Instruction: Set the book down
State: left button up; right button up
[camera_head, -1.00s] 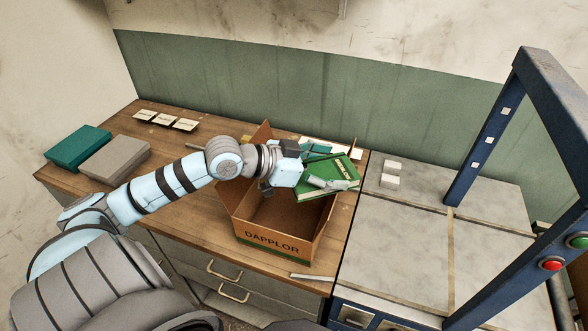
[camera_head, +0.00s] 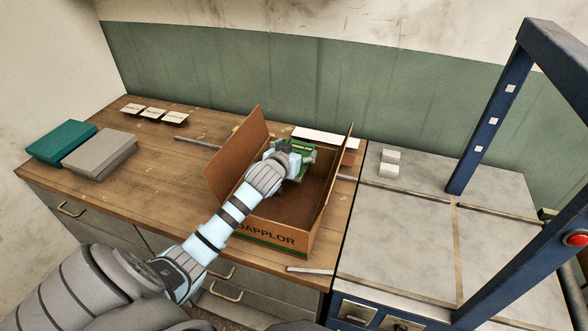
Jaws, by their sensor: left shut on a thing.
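The green book (camera_head: 301,146) is at the far end of the open cardboard box (camera_head: 292,239), mostly hidden behind my left gripper. My left gripper (camera_head: 296,157) is shut on the book, over the far part of the box's opening. I cannot tell whether the book touches the box floor. The box stands on the wooden counter with its side flaps up, and the near part of its inside looks empty. My right gripper is not in view.
A teal book (camera_head: 62,142) and a grey book (camera_head: 100,156) lie at the counter's left. Several small cards (camera_head: 153,112) lie behind them. A blue press frame (camera_head: 493,110) stands on the grey worktop (camera_head: 400,225) at right. Bare counter lies left of the box.

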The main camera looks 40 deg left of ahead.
pick_arm(q)
notch_tip(320, 180, down, 5)
jog(key=shift+r+b, duration=0.1)
jog(key=shift+b, duration=0.45)
jog(key=shift+f, duration=0.65)
jog(key=o, duration=1.3)
jog(key=shift+o, duration=0.2)
jog(key=shift+r, duration=0.15)
